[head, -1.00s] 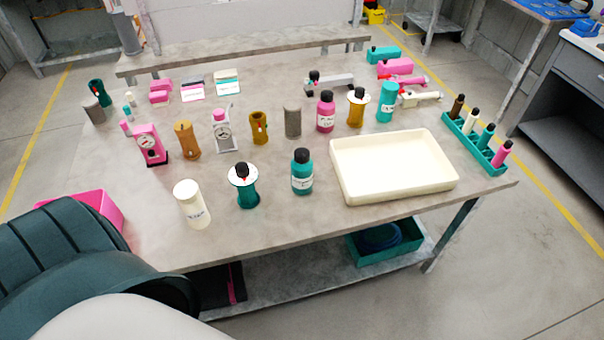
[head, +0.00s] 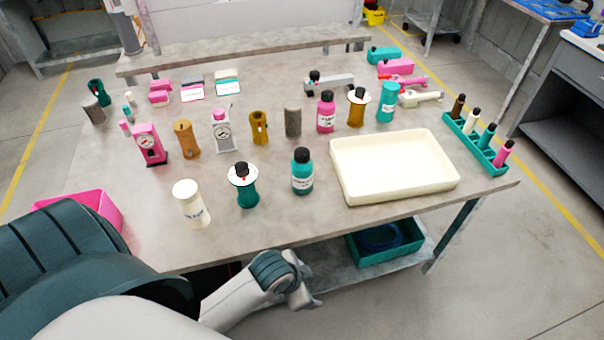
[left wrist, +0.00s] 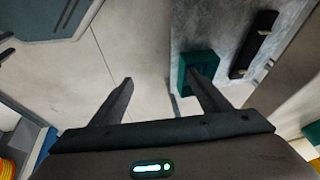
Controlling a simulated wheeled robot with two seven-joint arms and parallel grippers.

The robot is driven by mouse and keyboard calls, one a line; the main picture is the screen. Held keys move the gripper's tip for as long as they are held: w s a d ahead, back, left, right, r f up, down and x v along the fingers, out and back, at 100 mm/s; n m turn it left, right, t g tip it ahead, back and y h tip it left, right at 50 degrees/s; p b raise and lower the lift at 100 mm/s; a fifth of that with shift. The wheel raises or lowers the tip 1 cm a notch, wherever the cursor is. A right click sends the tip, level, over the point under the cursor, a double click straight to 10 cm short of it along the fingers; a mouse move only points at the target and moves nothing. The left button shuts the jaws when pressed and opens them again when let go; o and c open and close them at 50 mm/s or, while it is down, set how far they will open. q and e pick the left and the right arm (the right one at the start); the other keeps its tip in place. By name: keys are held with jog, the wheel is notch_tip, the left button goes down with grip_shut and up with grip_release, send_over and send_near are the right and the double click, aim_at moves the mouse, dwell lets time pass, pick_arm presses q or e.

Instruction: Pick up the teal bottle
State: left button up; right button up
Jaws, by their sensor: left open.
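A teal bottle (head: 302,178) with a black cap and a white label stands upright near the table's front edge, left of the cream tray. Another teal container (head: 387,104) with a pale label stands behind the tray. My left arm reaches in low at the front of the table. Its end, with the left gripper (head: 304,292), is below and in front of the tabletop edge, apart from the bottle. In the left wrist view the two fingers of my left gripper (left wrist: 160,76) are spread and empty. The bottle is not seen there. My right gripper is not in view.
The cream tray (head: 345,190) lies right of the bottle. A teal pump-like part (head: 246,190) and a white bottle (head: 190,207) stand to its left. A pink bottle (head: 325,113) stands behind. A teal bin (head: 420,247) sits on the lower shelf. The table strip before the bottle is clear.

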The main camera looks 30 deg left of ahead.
pick_arm(q)
notch_tip(320, 180, up, 10)
jog(key=w+d+m, duration=0.1)
jog(key=d+m, duration=0.1)
jog(key=m, duration=0.2)
notch_tip(320, 180, up, 26)
jog(key=f+m+y, duration=0.1)
jog(key=m+y, duration=0.1)
jog(key=m, duration=2.2)
send_over(297, 155)
jog(key=s, duration=0.5)
jog(key=shift+d+r, duration=0.2)
jog(key=shift+r, duration=0.05)
jog(key=shift+f, duration=0.1)
jog(key=p+x, duration=0.2)
jog(key=x, duration=1)
jog(key=shift+f, duration=0.15)
